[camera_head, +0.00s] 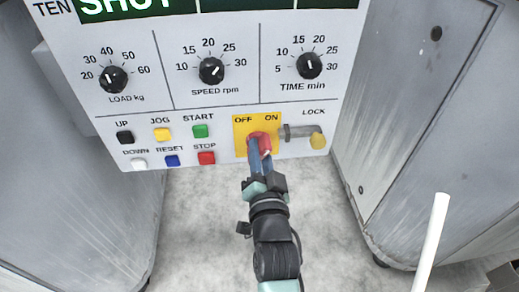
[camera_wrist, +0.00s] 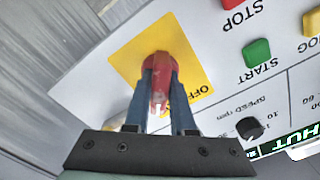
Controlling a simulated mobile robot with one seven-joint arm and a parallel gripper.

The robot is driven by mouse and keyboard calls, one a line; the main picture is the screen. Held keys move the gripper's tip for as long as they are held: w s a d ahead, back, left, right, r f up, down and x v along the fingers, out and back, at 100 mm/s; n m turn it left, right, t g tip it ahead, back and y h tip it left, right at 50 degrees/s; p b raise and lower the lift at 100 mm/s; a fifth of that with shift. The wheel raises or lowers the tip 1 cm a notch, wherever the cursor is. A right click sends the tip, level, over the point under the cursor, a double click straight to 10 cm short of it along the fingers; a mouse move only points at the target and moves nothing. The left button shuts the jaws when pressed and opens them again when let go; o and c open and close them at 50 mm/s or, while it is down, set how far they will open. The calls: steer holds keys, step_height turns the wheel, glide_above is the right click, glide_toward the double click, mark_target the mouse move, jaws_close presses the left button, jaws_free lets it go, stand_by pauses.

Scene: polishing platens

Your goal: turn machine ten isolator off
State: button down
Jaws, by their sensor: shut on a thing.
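The panel (camera_head: 220,130) of machine ten carries a yellow isolator plate (camera_head: 240,127) at lower right, marked OFF on the left and ON on the right. The red isolator handle (camera_head: 256,136) is on this plate. My gripper (camera_head: 261,150) reaches it from below, its blue fingers shut on the handle. In the wrist view the red handle (camera_wrist: 160,66) shows between the two fingertips (camera_wrist: 160,76), with the yellow plate (camera_wrist: 133,48) behind it. Part of the OFF label shows there. ON is not visible there. The fingers hide part of the handle, so its exact angle is hard to tell.
A LOCK fitting with a yellow-ended lever (camera_head: 318,140) is close right of the plate. The red STOP (camera_head: 206,157) and green START (camera_head: 200,131) buttons are to its left. Dials line the panel above. Grey cabinets (camera_head: 440,110) flank the panel.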

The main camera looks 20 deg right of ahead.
steer(key=n, duration=0.8)
steer(key=shift+n, duration=0.4)
steer(key=n, duration=0.4)
steer(key=shift+b, duration=0.4)
steer(key=shift+n, duration=2.1)
steer(key=c, duration=0.8)
jaws_free()
steer(key=shift+o, duration=0.2)
steer(key=shift+s+a, duration=0.1)
steer(key=shift+s, duration=0.05)
steer(key=p+v, duration=0.4)
steer(key=v, duration=0.8)
steer(key=shift+s, duration=0.35)
